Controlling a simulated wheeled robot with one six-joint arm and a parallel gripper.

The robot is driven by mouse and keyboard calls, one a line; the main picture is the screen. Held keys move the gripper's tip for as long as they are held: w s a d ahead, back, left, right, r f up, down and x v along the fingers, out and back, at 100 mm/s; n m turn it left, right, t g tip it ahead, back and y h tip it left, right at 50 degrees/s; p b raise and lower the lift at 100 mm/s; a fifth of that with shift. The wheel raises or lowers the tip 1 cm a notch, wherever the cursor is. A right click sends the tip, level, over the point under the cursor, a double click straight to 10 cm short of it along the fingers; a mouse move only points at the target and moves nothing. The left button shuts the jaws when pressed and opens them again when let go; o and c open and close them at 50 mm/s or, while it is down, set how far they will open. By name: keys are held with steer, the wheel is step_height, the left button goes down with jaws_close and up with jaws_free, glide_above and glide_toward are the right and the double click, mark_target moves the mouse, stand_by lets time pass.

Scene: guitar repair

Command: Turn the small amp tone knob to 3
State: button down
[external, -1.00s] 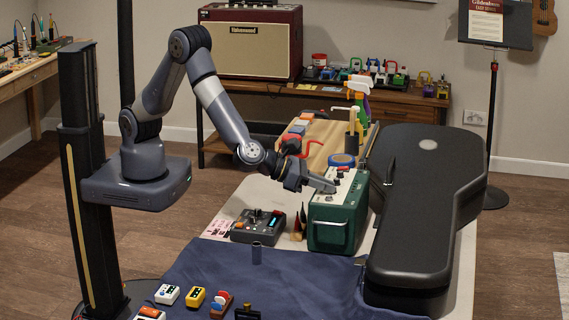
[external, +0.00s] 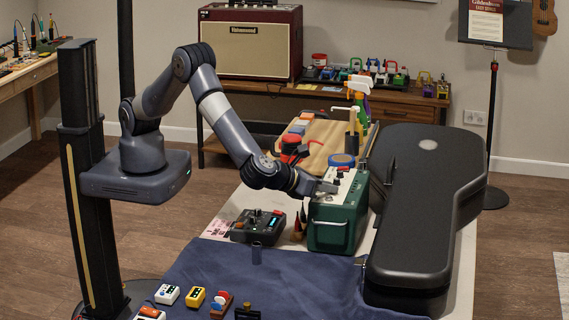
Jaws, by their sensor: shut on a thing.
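The small green amp (external: 337,226) stands on the table, left of the black guitar case. Its light control panel (external: 347,179) faces up and carries several knobs. My gripper (external: 329,188) is down at the near part of that panel. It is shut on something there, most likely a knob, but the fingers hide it. A dark knob (external: 341,169) shows farther back on the panel. The knob markings and pointer are too small to read.
A black guitar case (external: 425,215) fills the right side. A dark pedal unit (external: 258,226) sits left of the amp, with small brown-tipped bottles (external: 298,228) between. Blue tape (external: 342,160) and spray bottles (external: 358,90) stand behind.

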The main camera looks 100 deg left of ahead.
steer(key=n+g+y, duration=0.2)
steer(key=n, duration=0.1)
steer(key=shift+w+d+g, duration=0.2)
steer(key=shift+w+g, duration=0.15)
steer(key=shift+g, duration=0.05)
steer(key=shift+w+d+n+g+y, duration=0.1)
steer(key=shift+w+n+g+y, duration=0.1)
steer(key=shift+n+g+y, duration=0.75)
steer(key=shift+n+g, duration=0.65)
steer(key=c, duration=1.3)
jaws_free()
steer(key=shift+c, duration=0.2)
steer(key=shift+b+v, duration=0.7)
steer(key=shift+v, duration=3.05)
steer(key=shift+r, duration=0.1)
